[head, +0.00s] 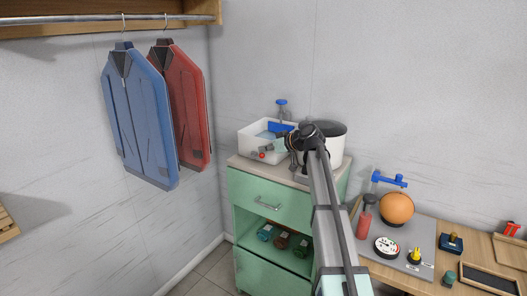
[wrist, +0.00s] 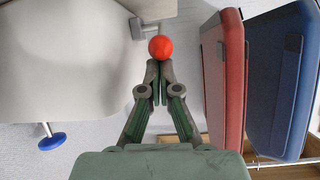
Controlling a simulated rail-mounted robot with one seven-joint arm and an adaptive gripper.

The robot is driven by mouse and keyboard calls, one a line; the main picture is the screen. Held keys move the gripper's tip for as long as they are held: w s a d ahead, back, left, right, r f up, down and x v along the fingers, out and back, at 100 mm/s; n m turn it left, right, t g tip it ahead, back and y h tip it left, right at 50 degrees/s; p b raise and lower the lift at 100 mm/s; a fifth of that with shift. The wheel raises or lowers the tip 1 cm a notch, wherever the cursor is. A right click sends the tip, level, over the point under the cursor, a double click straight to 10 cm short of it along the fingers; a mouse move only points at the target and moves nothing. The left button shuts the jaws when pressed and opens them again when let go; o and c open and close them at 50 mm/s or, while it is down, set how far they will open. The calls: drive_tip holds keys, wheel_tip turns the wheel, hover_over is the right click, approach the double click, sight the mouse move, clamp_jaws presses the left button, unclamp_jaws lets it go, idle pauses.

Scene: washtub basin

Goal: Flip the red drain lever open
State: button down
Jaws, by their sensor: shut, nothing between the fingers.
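The red drain lever's round knob (wrist: 160,48) is just beyond my fingertips in the wrist view, on a short grey stem (wrist: 148,28) beside the tub wall. In the head view the knob (head: 262,155) is a small red dot low on the front of the white washtub (head: 249,146). The tub also fills the upper left of the wrist view (wrist: 70,60). My gripper (wrist: 157,66) is shut and empty, its tips directly at the knob; I cannot tell if they touch it. In the head view my gripper (head: 267,148) is small and partly hidden by my arm.
The tub stands on a green cabinet (head: 268,190), with a white pot (head: 335,142) to its right behind my arm. A blue tap (head: 281,110) rises behind the tub. Blue (head: 143,115) and red (head: 187,105) jackets hang at left. A cluttered bench (head: 420,235) is at right.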

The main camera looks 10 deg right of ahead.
drive_tip(key=shift+s+d+f, duration=0.2)
drive_tip(key=shift+f, duration=0.15)
idle(0.5)
drive_tip(key=shift+w+r, duration=0.15)
drive_tip(key=shift+r, duration=0.35)
drive_tip(key=s+d, duration=0.6)
drive_tip(key=shift+s+d+r+b, duration=0.25)
drive_tip(key=shift+s+d+b, duration=0.05)
drive_tip(key=shift+s+d, duration=0.1)
